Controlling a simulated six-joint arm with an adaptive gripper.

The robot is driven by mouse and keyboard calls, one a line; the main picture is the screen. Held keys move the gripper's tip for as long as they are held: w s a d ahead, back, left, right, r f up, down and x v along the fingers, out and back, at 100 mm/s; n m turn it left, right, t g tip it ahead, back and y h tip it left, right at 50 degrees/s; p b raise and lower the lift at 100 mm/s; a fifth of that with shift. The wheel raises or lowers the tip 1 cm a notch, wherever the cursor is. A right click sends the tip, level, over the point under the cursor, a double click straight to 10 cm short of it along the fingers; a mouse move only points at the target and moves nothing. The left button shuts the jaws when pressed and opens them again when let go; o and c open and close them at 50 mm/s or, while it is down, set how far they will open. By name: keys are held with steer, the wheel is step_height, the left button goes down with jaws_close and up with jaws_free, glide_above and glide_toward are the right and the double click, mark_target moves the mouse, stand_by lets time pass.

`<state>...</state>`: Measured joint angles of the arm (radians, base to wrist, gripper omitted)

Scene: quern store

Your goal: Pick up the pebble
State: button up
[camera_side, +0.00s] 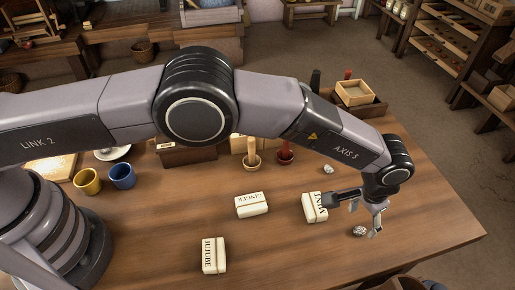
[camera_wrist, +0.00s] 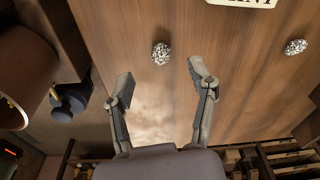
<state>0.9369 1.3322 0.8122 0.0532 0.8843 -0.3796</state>
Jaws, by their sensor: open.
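A speckled grey-white pebble (camera_side: 359,230) lies on the wooden table near its front right edge. In the wrist view this pebble (camera_wrist: 161,53) lies just beyond the gap between my fingertips. A second, similar pebble (camera_side: 328,169) lies farther back on the table, and it also shows at the right of the wrist view (camera_wrist: 296,47). My gripper (camera_side: 366,219) is open and empty, pointing down close to the nearer pebble. In the wrist view, both fingers of my gripper (camera_wrist: 160,77) are spread apart with bare wood between them.
White packets marked MINT (camera_side: 314,207), GINGER (camera_side: 252,205) and JUJUBE (camera_side: 214,255) lie left of my gripper. Yellow (camera_side: 87,181) and blue (camera_side: 122,176) mugs stand farther left. A wooden box (camera_side: 354,93) is at the back. The table's right end is clear.

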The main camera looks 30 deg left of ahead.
mark_target(361, 229)
steer(key=shift+w+d+f, duration=0.15)
steer(key=shift+w+f, duration=0.05)
steer(key=shift+f, duration=0.65)
steer(key=shift+w+d+f, duration=0.1)
steer(key=shift+w+f, duration=0.05)
steer(key=shift+f, duration=0.7)
steer(key=shift+w+d+f, duration=0.15)
steer(key=shift+w+f, duration=0.05)
steer(key=shift+f, duration=0.65)
steer(key=c, duration=0.9)
